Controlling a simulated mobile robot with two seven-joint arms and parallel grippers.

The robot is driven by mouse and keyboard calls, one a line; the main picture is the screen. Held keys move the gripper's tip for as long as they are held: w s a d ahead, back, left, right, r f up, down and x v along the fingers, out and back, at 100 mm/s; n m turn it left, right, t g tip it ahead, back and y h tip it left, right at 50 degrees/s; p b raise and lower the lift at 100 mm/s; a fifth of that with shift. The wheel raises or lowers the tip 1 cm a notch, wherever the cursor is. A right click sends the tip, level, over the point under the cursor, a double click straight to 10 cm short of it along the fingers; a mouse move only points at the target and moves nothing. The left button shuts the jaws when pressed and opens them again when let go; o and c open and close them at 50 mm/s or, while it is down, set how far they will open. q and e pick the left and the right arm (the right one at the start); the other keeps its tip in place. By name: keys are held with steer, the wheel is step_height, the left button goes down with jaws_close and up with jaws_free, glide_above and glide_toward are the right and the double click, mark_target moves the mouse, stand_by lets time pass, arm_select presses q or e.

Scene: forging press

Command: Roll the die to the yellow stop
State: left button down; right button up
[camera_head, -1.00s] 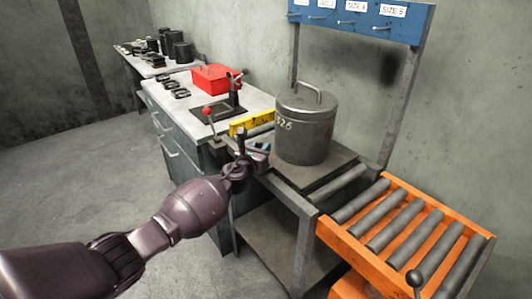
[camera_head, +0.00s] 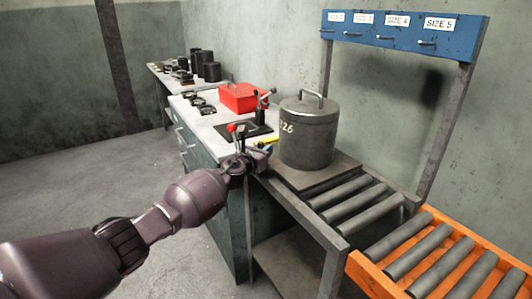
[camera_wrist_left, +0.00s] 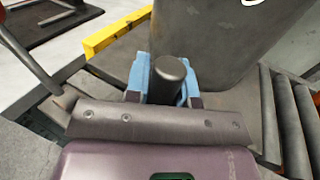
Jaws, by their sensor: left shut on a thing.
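The die (camera_head: 307,135) is a large dark grey drum with a lid, a top handle and white marking ending in 26. It stands upright on a flat plate (camera_head: 345,168) on the roller table. The yellow stop (camera_head: 266,142) shows at the die's left, partly hidden by my gripper; it also shows in the left wrist view (camera_wrist_left: 116,31). The die is close to it, but I cannot tell if they touch. My left gripper (camera_head: 248,160) is beside the die's lower left. In the left wrist view its light-blue fingers are shut on a dark round-ended bar (camera_wrist_left: 170,72) in front of the die.
Bare rollers (camera_head: 352,200) lie right of the plate, then an orange roller cart (camera_head: 430,255). Behind the stop is a bench with a red box (camera_head: 240,97) and a red-knobbed lever (camera_head: 232,127). A blue labelled rack (camera_head: 400,35) stands behind. Floor at left is clear.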

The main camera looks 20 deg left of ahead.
arm_select(q)
steer(key=shift+a+r, duration=0.15)
steer(key=shift+a, duration=0.2)
arm_select(e)
steer(key=shift+s+f, duration=0.1)
arm_select(q)
steer(key=c, duration=1.3)
jaws_free()
steer(key=shift+w, duration=0.1)
steer(key=o, duration=0.3)
steer(key=shift+w+a, duration=0.1)
steer(key=shift+a, duration=0.05)
steer(key=shift+o, duration=0.2)
arm_select(e)
steer(key=shift+a, duration=0.25)
arm_select(q)
steer(key=shift+d, duration=0.2)
